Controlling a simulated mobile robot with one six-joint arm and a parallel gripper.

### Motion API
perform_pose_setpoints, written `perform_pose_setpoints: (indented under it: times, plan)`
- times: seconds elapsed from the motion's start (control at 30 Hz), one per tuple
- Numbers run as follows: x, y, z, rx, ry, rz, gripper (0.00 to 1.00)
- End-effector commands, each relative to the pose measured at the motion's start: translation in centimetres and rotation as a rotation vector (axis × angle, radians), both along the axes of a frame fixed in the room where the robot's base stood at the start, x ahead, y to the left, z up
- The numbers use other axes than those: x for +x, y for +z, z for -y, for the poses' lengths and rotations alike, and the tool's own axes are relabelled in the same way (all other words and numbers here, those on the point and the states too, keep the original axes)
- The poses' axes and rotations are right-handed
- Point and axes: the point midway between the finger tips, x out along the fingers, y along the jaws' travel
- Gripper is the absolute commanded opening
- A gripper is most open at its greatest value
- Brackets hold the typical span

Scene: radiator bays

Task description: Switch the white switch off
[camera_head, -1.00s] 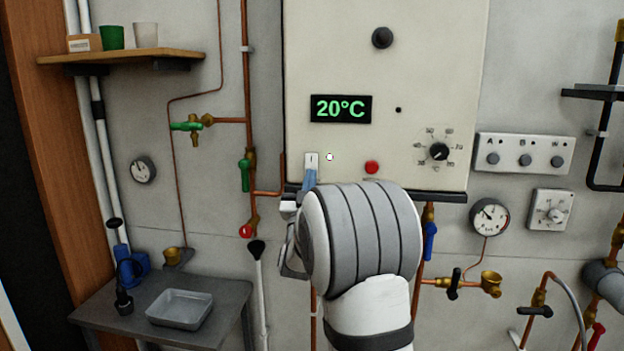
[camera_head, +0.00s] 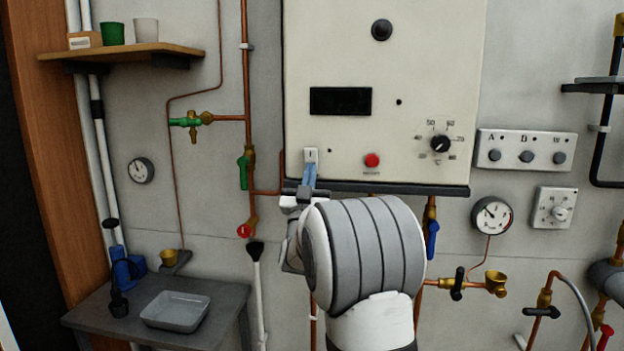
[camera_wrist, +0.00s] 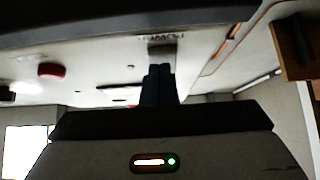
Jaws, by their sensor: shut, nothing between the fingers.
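The white switch (camera_head: 311,155) sits at the lower left of the cream boiler panel (camera_head: 430,60). In the wrist view the switch (camera_wrist: 163,50) shows right beyond my fingertips, its lower part hidden by them. My gripper (camera_head: 309,174) has its blue fingers shut and empty, right at the lower part of the switch; I cannot tell whether they touch it. In the wrist view my gripper (camera_wrist: 158,72) points straight at the switch. The display (camera_head: 340,101) on the panel is dark. The small lamp (camera_head: 330,150) beside the switch looks unlit.
A red button (camera_head: 372,160) and a black dial (camera_head: 440,143) are on the panel to the right of the switch. The panel's dark lower edge (camera_head: 400,188) lies close to my wrist. A green-handled valve (camera_head: 243,169) and copper pipes stand at the left.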

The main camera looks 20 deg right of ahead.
Motion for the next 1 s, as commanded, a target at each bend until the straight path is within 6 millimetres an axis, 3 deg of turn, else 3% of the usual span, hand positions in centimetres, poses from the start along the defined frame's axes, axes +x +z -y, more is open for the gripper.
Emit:
perform_pose_setpoints:
  times: [0.37,0.7,1.0]
  plan:
    - [-2.3,-1.5,-2.2,-0.002,0.001,0.003,0.0]
    - [-5.9,-7.2,-4.8,0.0,0.003,-0.002,0.0]
    - [-7.1,-8.9,-5.5,0.0,0.001,-0.001,0.0]
